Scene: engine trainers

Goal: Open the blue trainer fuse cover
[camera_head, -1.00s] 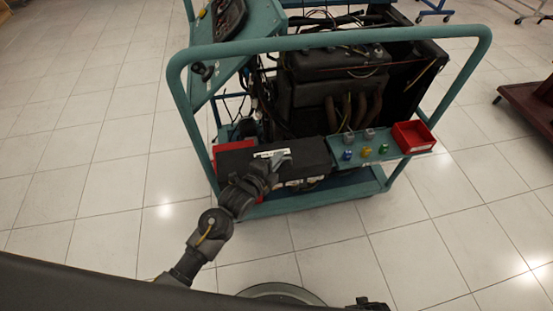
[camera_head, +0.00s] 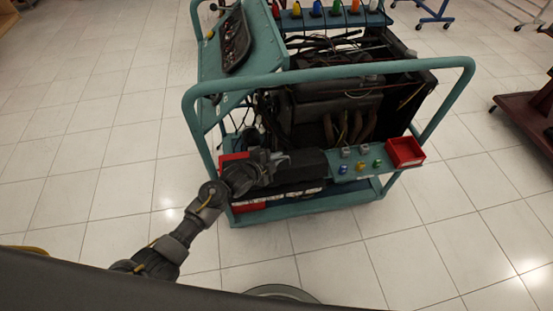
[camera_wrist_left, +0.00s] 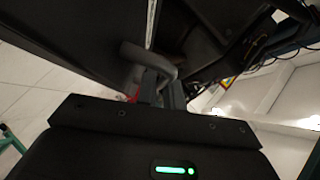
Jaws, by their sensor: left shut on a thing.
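The fuse cover (camera_head: 304,163) is a black lid on the front of the teal trainer cart (camera_head: 330,78). It appears raised and tilted, with a dark space and a pale strip (camera_head: 290,194) below it. My left gripper (camera_head: 279,160) reaches in from the left and is shut at the cover's left part. In the left wrist view, its fingers (camera_wrist_left: 160,86) are closed on a grey curved handle (camera_wrist_left: 148,58) beside the dark cover (camera_wrist_left: 95,35). The gripper and forearm hide the cover's left end. My right gripper is out of view.
Right of the cover, a small shelf holds several coloured knobs (camera_head: 361,166) and a red tray (camera_head: 405,152). The engine (camera_head: 325,105) stands behind it. A dark red stand (camera_head: 530,110) is at the far right. The tiled floor in front is clear.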

